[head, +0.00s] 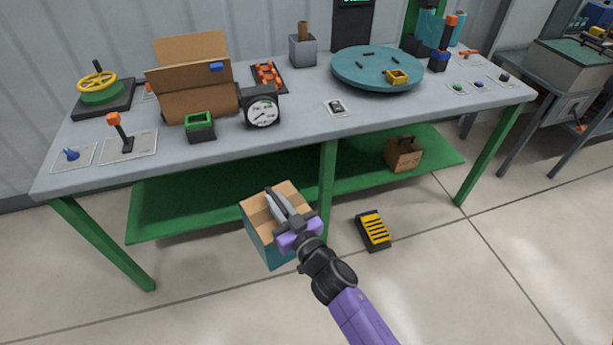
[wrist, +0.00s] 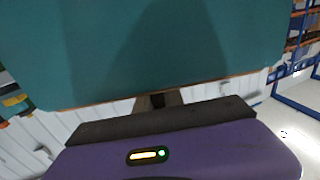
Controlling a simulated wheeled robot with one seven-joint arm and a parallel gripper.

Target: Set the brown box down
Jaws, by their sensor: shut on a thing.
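The brown box (head: 259,208) has a tan cardboard top with a paler strip and a teal lower side. My gripper (head: 281,206) is shut on it at its top, in front of the workbench. The grey fingers lie across the top face, and my purple wrist hides its right part. In the wrist view the box's teal face (wrist: 150,50) fills the upper middle, with a thin brown edge beneath. My gripper (wrist: 157,100) shows only partly there. The box appears held above the floor, but its underside is hidden.
The grey workbench (head: 300,135) holds an open carton (head: 190,95), a gauge (head: 262,112) and a teal turntable (head: 377,70). A small brown carton (head: 404,153) sits on the green lower shelf (head: 180,205). A black-and-yellow block (head: 373,231) lies on the floor nearby.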

